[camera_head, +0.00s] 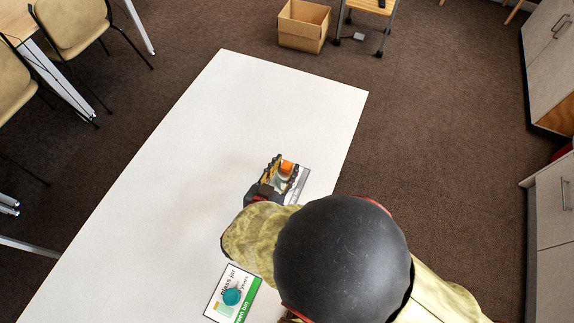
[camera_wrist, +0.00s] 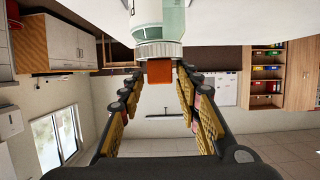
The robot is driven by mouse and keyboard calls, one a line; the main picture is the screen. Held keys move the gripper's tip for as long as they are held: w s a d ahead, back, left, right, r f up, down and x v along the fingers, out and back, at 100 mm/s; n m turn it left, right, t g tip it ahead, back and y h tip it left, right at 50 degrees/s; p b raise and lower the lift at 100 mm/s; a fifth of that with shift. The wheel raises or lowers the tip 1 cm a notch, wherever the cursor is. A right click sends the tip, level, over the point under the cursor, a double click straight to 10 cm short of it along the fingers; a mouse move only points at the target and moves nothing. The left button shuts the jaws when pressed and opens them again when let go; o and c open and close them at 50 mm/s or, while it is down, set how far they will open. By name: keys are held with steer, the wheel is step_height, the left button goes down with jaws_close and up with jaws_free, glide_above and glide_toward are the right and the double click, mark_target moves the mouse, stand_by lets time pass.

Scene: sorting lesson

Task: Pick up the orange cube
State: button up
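The orange cube (camera_head: 287,166) shows at the far end of my gripper in the head view. In the wrist view, which is upside down, the cube (camera_wrist: 159,73) is against the lid end of a pale green and white jar (camera_wrist: 162,22), apparently resting on top of it. My gripper (camera_wrist: 159,82) is open, with one finger on each side of the cube. Gaps show between the cube and both fingers. The gripper hides part of the jar in the head view.
The white table (camera_head: 200,160) is mostly clear to the left and beyond. A sorting card (camera_head: 216,302) with a teal round object (camera_head: 232,296) on it lies near the front. Another card (camera_head: 301,184) lies beside my gripper. A cardboard box (camera_head: 303,25) stands on the floor beyond.

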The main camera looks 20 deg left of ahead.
steer(key=c, duration=0.6)
steer(key=shift+r, duration=0.1)
